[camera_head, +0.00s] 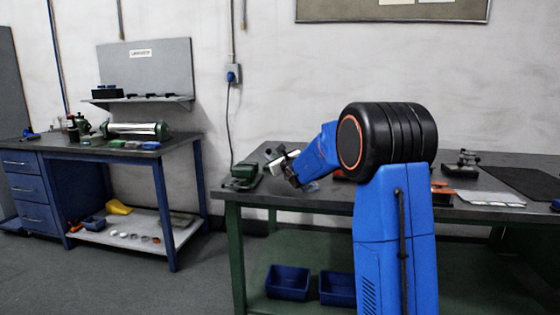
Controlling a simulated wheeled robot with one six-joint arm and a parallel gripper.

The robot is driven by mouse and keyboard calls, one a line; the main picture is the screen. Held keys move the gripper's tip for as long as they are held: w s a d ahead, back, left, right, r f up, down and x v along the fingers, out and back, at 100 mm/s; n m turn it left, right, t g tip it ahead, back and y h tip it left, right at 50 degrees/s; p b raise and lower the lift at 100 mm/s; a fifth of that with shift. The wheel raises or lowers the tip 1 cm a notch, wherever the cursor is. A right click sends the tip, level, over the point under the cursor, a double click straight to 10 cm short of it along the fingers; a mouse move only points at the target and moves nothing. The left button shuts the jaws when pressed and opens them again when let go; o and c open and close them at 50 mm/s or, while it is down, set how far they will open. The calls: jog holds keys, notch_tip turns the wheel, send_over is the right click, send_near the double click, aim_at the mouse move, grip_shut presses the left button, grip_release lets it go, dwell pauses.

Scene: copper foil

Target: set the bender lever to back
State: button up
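My gripper (278,156) is at the end of my blue arm, above the left part of the near workbench (300,196). It is small in the picture, and I cannot tell whether its fingers are open or shut. A small dark green device (243,175) stands on the bench just left of and below the gripper; it may be the bender. I cannot make out its lever or the lever's position. The gripper looks apart from this device, though the depth is hard to judge. My arm hides part of the bench top.
A dark device with a small clamp-like top (462,165) stands at the bench's right. White sheets (488,198) and a dark mat (525,182) lie near it. Blue bins (288,282) sit on the lower shelf. A blue bench (150,150) stands left, with open floor between.

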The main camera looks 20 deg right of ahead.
jog(key=s, duration=0.7)
jog(key=shift+s, duration=0.15)
